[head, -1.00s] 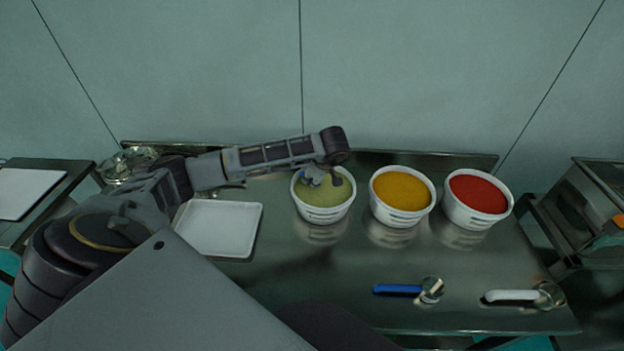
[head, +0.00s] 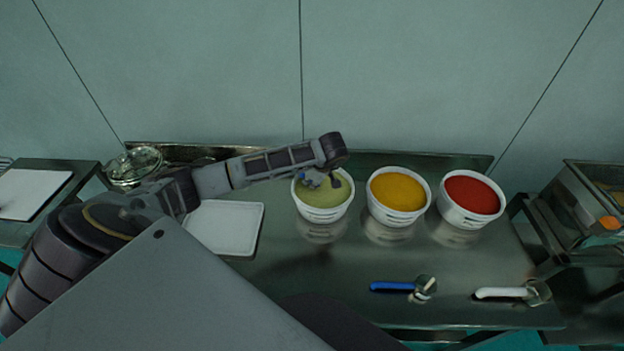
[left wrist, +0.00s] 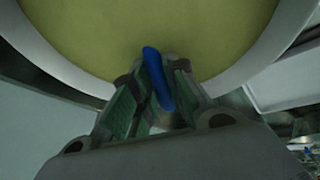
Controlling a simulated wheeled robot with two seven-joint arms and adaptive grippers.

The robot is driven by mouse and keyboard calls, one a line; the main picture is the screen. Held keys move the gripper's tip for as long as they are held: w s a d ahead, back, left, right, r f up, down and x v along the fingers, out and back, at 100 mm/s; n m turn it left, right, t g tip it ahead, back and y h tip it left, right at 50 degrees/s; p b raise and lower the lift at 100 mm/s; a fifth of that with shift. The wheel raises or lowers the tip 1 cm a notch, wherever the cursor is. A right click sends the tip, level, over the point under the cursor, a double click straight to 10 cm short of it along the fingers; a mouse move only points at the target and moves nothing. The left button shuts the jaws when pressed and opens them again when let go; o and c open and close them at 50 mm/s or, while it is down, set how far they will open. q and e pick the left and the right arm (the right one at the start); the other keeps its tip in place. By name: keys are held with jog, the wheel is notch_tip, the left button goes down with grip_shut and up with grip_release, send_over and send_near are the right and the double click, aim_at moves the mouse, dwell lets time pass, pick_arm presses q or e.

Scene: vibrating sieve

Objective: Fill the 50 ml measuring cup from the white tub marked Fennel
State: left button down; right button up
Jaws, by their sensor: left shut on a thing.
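A white tub (head: 322,215) of yellow-green powder stands left of two other tubs; I cannot read its label. It also fills the top of the left wrist view (left wrist: 75,75), powder facing the camera. My left gripper (head: 320,178) is over this tub, partly hidden by its own arm. In the left wrist view the gripper (left wrist: 156,80) is shut on a blue handle (left wrist: 156,75), taken as the measuring cup's. The cup's bowl is hidden, so I cannot tell whether it is in the powder or holds any. My right gripper is not in view.
Tubs of yellow-orange (head: 398,215) and red powder (head: 467,214) stand to the right. A blue-handled cup (head: 395,286) and a white-handled cup (head: 505,293) lie near the front edge. A white tray (head: 228,235) lies left. The middle of the metal table is clear.

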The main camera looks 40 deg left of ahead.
pick_arm(q)
jog(key=shift+a+r, duration=0.1)
jog(key=shift+s+a+r+h+p, duration=0.1)
jog(key=shift+a+r+h+p, duration=0.65)
jog(key=shift+h+p, duration=0.5)
jog(key=shift+a+r+h, duration=0.2)
jog(key=shift+r+h, duration=0.55)
jog(key=shift+a+r+n+h, duration=0.2)
jog(key=shift+r+n+h, duration=0.1)
jog(key=shift+r+h, duration=0.25)
jog(key=shift+a+r+t+h, duration=0.2)
jog(key=shift+r+t+h, duration=0.1)
jog(key=shift+r+h, duration=0.25)
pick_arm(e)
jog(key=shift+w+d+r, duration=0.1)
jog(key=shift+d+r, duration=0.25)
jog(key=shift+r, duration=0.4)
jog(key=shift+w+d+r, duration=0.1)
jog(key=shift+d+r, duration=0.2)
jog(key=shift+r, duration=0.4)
pick_arm(q)
jog(key=shift+r, duration=0.2)
